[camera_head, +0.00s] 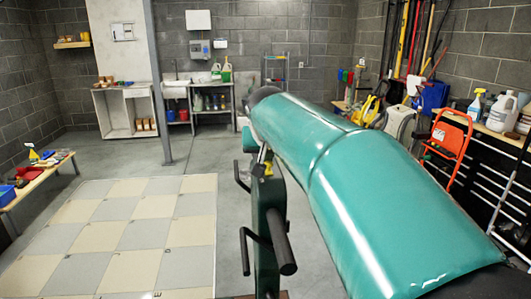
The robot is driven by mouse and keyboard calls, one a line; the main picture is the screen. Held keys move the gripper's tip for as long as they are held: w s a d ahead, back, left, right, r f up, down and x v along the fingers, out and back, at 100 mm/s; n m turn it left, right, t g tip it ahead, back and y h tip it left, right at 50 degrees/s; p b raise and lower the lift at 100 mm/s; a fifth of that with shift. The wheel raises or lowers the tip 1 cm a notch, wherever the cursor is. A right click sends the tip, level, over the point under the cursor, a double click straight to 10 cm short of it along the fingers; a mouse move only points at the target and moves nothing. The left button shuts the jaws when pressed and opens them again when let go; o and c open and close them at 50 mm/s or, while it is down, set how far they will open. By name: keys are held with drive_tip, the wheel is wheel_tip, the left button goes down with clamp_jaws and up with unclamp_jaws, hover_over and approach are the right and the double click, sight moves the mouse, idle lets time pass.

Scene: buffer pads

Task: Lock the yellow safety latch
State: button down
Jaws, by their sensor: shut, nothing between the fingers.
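The yellow safety latch (267,169) is a small piece near the top of a dark green upright with black bar handles, in the middle of the head view. My large teal arm reaches across the right of the view and bends down beyond its dark far joint. What looks like my gripper (263,154) is a small dark tip just above the latch. It appears shut and empty, close to the latch. I cannot tell whether they touch. The latch is too small to tell its position, and my arm hides part of the area around it.
Black handles (281,243) stick out from the upright below the latch. A checkered tile area (130,235) lies to the left. A low bench (38,180) stands at far left, and a red-orange folding frame (448,140) at right. Grey floor is clear behind the upright.

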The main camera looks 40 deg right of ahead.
drive_tip(key=shift+s, duration=0.15)
drive_tip(key=shift+s+a, duration=0.7)
drive_tip(key=shift+s, duration=0.25)
drive_tip(key=shift+a, duration=0.1)
drive_tip(key=v, duration=1.3)
drive_tip(key=shift+s+a+r, duration=0.15)
drive_tip(key=shift+s+r, duration=0.05)
drive_tip(key=shift+r, duration=0.1)
